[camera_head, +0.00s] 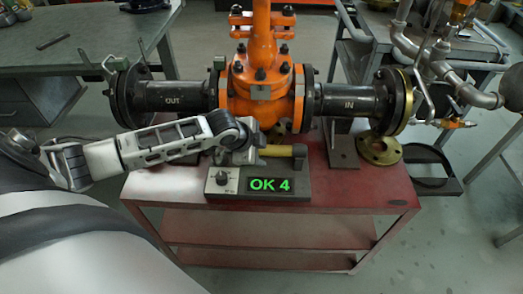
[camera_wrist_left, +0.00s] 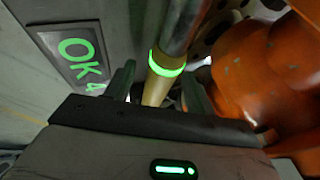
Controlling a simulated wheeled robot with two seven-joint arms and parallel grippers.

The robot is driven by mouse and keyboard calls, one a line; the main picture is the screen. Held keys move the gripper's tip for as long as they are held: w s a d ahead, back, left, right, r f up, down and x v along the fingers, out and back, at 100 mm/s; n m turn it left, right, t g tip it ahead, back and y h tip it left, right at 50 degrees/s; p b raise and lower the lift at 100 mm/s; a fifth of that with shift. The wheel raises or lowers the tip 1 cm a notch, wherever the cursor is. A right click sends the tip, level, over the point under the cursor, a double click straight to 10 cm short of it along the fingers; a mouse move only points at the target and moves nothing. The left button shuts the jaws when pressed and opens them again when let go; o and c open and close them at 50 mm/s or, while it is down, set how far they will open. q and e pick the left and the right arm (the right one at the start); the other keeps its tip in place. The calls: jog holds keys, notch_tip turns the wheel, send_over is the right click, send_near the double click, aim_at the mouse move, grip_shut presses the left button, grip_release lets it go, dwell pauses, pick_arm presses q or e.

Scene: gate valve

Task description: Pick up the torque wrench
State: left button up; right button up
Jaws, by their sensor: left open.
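The torque wrench shows in the head view as a short yellow length (camera_head: 276,150) behind the display box, partly hidden by my left gripper (camera_head: 245,146). In the left wrist view, the wrench (camera_wrist_left: 161,77) has a yellow handle, a glowing green ring and a grey metal shaft. My left gripper (camera_wrist_left: 158,85) is open, with one finger on each side of the yellow handle. I cannot tell whether either finger touches it. The handle's lower end is hidden by the gripper body. My right gripper is not in view.
A box with a green "OK 4" display (camera_head: 270,185) sits at the front of the red cart (camera_head: 370,195). The orange gate valve (camera_head: 262,85) with dark flanged pipes stands close behind. A grey bench (camera_head: 80,40) is at the left. The cart top is clear at front right.

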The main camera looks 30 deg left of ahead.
pick_arm(q)
jog(key=shift+w+f, duration=0.35)
jog(key=shift+f, duration=0.1)
grip_shut()
jog(key=shift+w+r, duration=0.1)
jog(key=shift+r, duration=0.05)
